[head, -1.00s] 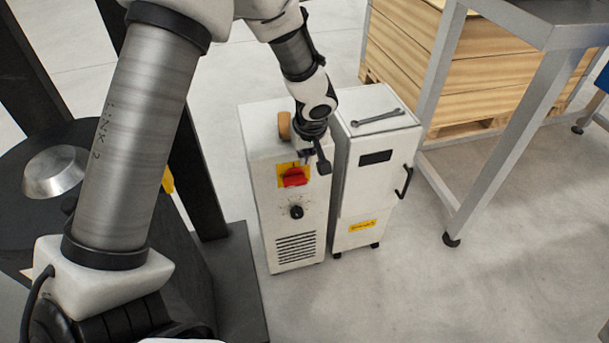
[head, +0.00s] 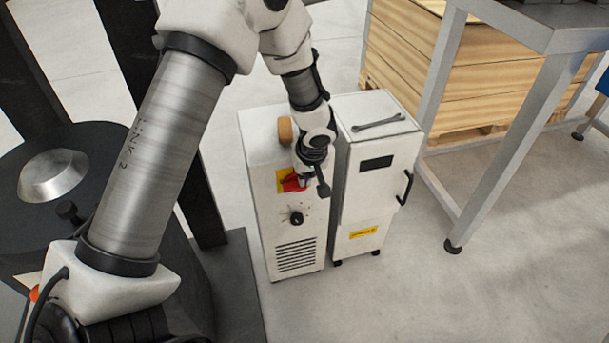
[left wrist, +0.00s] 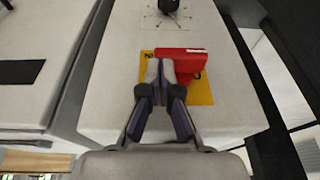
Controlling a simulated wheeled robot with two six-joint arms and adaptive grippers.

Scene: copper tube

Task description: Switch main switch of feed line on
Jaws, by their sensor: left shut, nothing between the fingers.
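The main switch (head: 291,184) is a red handle on a yellow plate (head: 283,176), on the front of a white cabinet (head: 285,150). The left wrist view also shows the red handle (left wrist: 188,62) and the yellow plate (left wrist: 204,92). My left gripper (left wrist: 160,66) is shut with nothing between its fingers. Its fingertips are over the plate, right beside the handle's left end in the left wrist view; I cannot tell whether they touch. In the head view my left gripper (head: 302,184) covers the right part of the switch. My right gripper is not in view.
A black knob (head: 296,218) and a vent grille (head: 296,253) are below the switch. A tan object (head: 285,130) is on the cabinet's top. A second white cabinet (head: 350,205) with a wrench (head: 379,121) on it stands close on the right. A metal table leg (head: 498,155) is further right.

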